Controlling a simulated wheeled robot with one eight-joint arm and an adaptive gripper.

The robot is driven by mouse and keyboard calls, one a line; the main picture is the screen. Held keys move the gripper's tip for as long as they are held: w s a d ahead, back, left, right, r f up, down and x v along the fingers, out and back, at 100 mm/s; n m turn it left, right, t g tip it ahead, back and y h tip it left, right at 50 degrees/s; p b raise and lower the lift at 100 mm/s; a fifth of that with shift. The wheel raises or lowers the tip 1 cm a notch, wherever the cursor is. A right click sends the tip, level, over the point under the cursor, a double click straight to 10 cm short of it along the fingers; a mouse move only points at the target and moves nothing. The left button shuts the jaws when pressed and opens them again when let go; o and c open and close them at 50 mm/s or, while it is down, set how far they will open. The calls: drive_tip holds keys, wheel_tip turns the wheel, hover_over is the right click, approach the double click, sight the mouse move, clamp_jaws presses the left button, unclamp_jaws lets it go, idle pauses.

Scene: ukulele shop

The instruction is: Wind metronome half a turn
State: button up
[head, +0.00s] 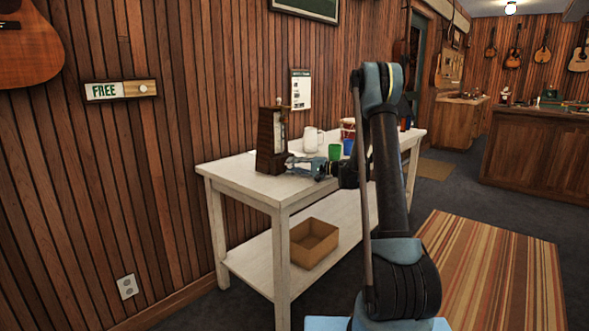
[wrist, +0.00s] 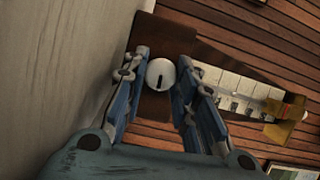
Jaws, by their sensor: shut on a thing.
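The metronome (head: 268,148) is a dark brown, tapering wooden case standing upright at the left end of the white table. My gripper (head: 297,165) reaches it from the right, low on the case. In the wrist view the metronome's white round winding knob (wrist: 160,74) sits between the two fingers of my gripper (wrist: 161,62), which is shut on it. A short black mark on the knob points nearly straight down in that picture. The metronome's pale scale (wrist: 235,90) and its brass-coloured part (wrist: 288,122) show to the right. The contact points on the knob are partly hard to see.
On the white table (head: 238,181) stand a white pitcher (head: 312,140), a green cup (head: 335,152) and a blue cup (head: 348,146), right of my gripper. A cardboard box (head: 313,242) lies on the lower shelf. The wood-plank wall stands close behind the table.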

drive_tip(key=shift+w+d+f, duration=0.1)
drive_tip(key=shift+w, duration=0.05)
drive_tip(key=o, duration=1)
drive_tip(key=shift+o, duration=0.2)
drive_tip(key=v, duration=1.2)
